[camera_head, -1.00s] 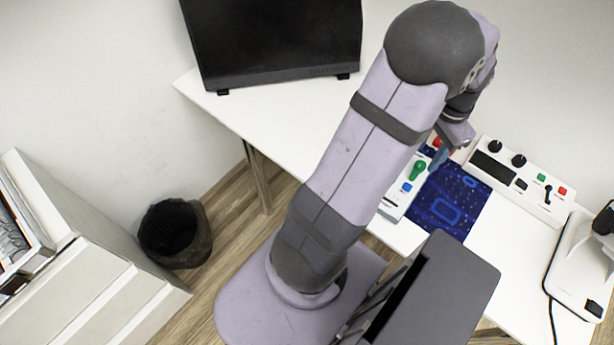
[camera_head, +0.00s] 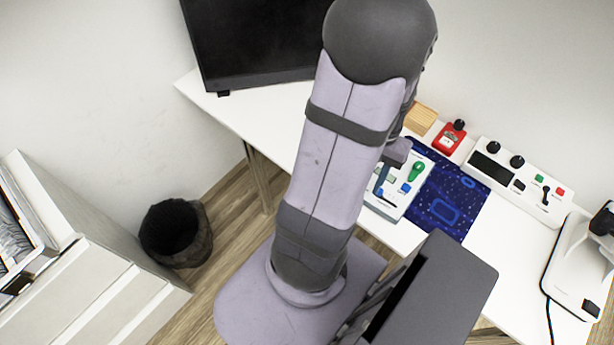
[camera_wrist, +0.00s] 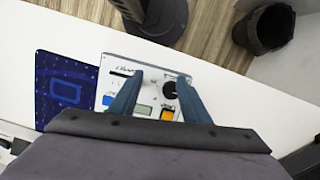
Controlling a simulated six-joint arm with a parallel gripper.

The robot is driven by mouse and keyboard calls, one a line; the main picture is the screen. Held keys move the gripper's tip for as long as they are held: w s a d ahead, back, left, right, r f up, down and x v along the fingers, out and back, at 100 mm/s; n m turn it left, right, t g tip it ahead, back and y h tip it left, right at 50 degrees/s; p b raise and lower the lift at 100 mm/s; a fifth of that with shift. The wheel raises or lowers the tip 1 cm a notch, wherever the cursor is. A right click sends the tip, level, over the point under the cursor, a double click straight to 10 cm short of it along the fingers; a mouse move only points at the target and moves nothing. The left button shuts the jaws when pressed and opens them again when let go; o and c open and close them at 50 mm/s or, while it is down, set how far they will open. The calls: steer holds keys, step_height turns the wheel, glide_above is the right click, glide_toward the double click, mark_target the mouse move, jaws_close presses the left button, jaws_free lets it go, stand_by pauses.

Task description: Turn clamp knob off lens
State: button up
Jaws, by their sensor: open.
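A white control panel (camera_head: 407,199) lies on the table, partly behind my arm. In the head view it shows a green knob (camera_head: 416,171) and a blue button (camera_head: 405,188). I cannot make out a clamp or lens.
A blue patterned mat (camera_head: 450,205) lies beside the panel. A red box with a black knob (camera_head: 449,138), a wooden block (camera_head: 420,117) and a longer white panel (camera_head: 520,183) stand behind. A white device (camera_head: 577,268) is at right, a monitor (camera_head: 255,45) at back left.

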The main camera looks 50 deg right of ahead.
steer(key=w+a+r+n+p, duration=0.1)
steer(key=w+a+r+n, duration=0.2)
steer(key=w+a+n, duration=0.3)
steer(key=shift+w+a+r+g+p, duration=0.2)
steer(key=shift+w+a+g+p, duration=0.2)
steer(key=shift+w+a, duration=1.55)
steer(key=shift+s+a, duration=0.45)
steer(key=shift+s, duration=0.05)
steer(key=w+a+r+n+h, duration=0.1)
steer(key=w+a+n, duration=0.3)
steer(key=a, duration=0.4)
steer(key=w+a+r+n+t+p, duration=0.1)
steer(key=w+a+r+n, duration=0.2)
steer(key=a+n, duration=0.3)
steer(key=shift+w+a+r+h, duration=0.2)
steer(key=shift+w+a+h, duration=0.3)
steer(key=shift+a, duration=0.45)
steer(key=shift+w, duration=0.1)
